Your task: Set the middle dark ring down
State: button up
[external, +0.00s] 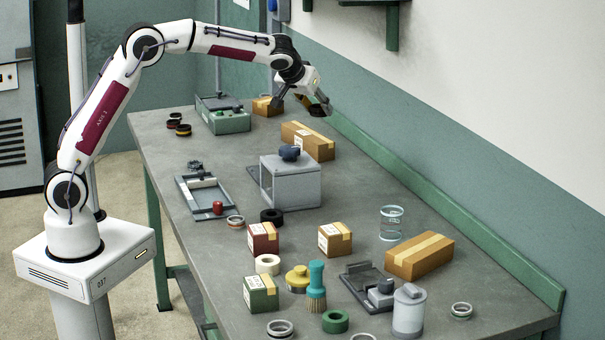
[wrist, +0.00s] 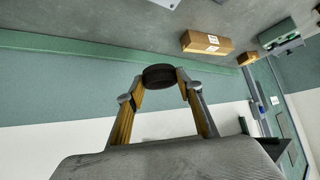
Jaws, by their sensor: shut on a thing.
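My gripper (external: 312,98) is at the far end of the workbench, near the wall side. It is shut on a dark ring (external: 318,110). In the wrist view the dark ring (wrist: 159,76) sits between the two fingertips of my gripper (wrist: 160,82), with a finger on each side. The ring appears held above the bench, clear of its surface. Another dark ring (external: 271,216) lies flat mid-bench.
A long carton (external: 308,141) and a smaller carton (external: 267,106) stand near the held ring, with a green machine (external: 222,115) left of them. A grey box with a dark knob (external: 291,183) stands mid-bench. A green rail (external: 440,225) runs along the wall edge. Several items crowd the near end.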

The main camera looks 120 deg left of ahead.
jog(key=shift+w+d+f, duration=0.55)
jog(key=shift+w+d, duration=0.65)
jog(key=shift+w, duration=2.55)
jog(key=shift+w+d+f, duration=0.5)
jog(key=shift+w+d, duration=0.65)
jog(key=shift+w, duration=2.55)
notch_tip(320, 180, down, 11)
jog(key=shift+r, duration=0.15)
jog(key=shift+f, duration=2.5)
jog(key=shift+f, duration=0.1)
jog(key=shift+f, duration=2.4)
jog(key=shift+f, duration=0.15)
